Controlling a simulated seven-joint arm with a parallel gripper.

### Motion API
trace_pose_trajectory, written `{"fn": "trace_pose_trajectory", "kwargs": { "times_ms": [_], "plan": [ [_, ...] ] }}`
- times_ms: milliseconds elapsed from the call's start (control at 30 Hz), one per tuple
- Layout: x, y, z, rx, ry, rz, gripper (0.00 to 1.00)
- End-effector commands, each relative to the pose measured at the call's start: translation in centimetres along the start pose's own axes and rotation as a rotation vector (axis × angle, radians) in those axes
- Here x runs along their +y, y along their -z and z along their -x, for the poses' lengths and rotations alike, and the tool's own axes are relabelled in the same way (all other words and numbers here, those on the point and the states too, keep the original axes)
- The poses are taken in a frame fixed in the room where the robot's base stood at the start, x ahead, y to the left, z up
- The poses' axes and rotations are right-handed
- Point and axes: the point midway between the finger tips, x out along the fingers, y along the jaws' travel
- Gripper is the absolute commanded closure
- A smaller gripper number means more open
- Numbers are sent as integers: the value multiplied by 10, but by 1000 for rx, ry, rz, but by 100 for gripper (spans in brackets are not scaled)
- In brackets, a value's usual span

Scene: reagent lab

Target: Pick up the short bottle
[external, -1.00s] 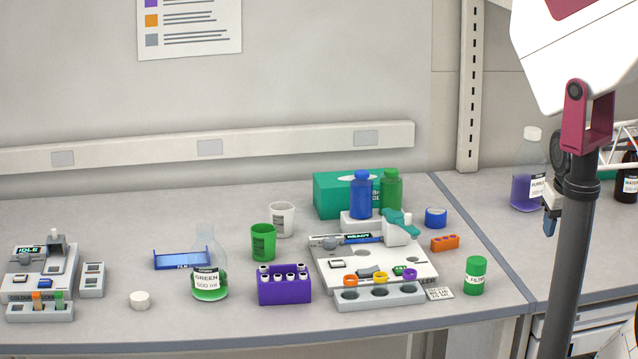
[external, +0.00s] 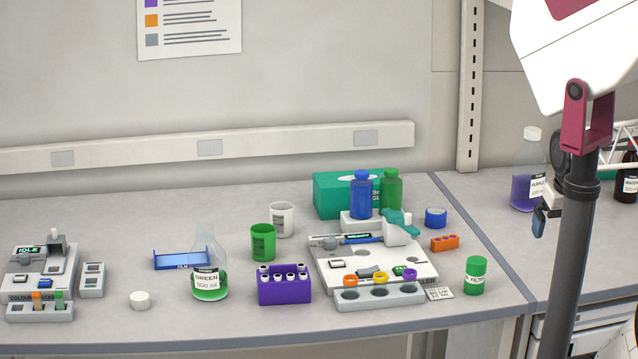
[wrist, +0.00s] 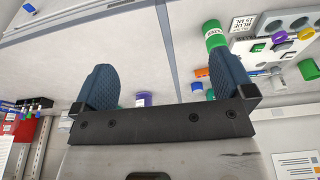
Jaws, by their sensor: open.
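A short green bottle (external: 475,276) with a white label stands upright at the front right of the left bench. It also shows in the wrist view (wrist: 215,36), beyond the right finger. A blue bottle (external: 361,195) and a green bottle (external: 391,191) stand on a white block further back. I cannot tell for sure which one the task calls short. My gripper (wrist: 158,84) is open, with nothing between its two blue fingers. In the external view its finger (external: 539,228) shows above the right bench, partly hidden by my arm, up and right of the short green bottle.
Left of the short green bottle are a label card (external: 439,294), a grey rack (external: 379,299) and a white device (external: 333,262). An orange block (external: 445,243) lies behind it. A tall purple-filled bottle (external: 524,190) stands by my gripper. Bench right of the green bottle is clear.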

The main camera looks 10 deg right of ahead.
Motion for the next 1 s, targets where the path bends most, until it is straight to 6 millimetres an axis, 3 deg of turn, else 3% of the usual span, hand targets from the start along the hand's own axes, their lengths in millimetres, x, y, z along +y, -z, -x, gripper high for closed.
{"fn": "trace_pose_trajectory", "kwargs": {
  "times_ms": [267, 467, 667, 1000],
  "plan": [
    [-3, 3, 0, -3, 10, -6, 0],
    [-22, 20, -4, -25, 71, -52, 0],
    [-64, 54, -9, -78, 190, -151, 0],
    [-160, 116, -24, -227, 403, -372, 0]
  ]
}}
